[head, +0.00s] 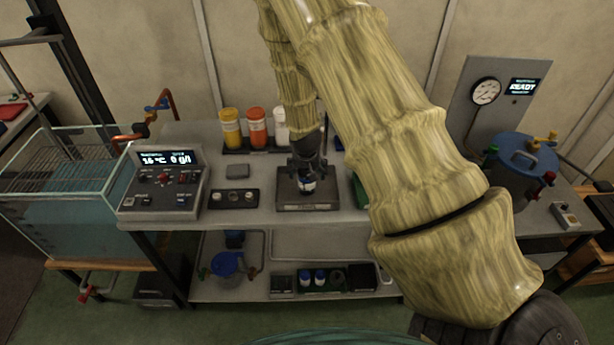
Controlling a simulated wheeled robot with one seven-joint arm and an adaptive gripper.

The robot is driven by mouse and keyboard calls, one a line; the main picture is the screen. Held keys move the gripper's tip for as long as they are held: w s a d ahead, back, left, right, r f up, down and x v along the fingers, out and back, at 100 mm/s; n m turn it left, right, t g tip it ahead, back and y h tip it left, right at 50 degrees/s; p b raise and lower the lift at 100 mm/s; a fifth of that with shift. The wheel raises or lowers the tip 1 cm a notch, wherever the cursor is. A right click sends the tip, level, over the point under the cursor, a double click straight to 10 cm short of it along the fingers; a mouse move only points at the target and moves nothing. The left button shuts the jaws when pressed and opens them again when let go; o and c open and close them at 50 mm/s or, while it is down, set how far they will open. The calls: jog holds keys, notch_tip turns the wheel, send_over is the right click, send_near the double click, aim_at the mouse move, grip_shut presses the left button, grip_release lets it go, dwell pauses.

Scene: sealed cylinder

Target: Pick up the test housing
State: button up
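A small cylinder with blue and white parts (308,186), which looks like the test housing, is at the grey square plate (308,204) on the bench. My gripper (305,170) points down right at its top, and its dark fingers hide the upper part. I cannot tell whether the fingers are closed on the cylinder or only around it, nor whether the cylinder rests on the plate.
Yellow (231,132), orange (256,128) and white (280,124) bottles stand behind my gripper. A control box (162,180) and water tank (75,190) are left. A blue-lidded vessel (522,158) is right. Similar blue-topped cylinders (312,279) sit on the lower shelf.

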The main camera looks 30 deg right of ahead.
jog(key=shift+p+x, duration=0.3)
jog(key=shift+x, duration=0.6)
jog(key=c, duration=1.6)
jog(key=shift+r, duration=0.1)
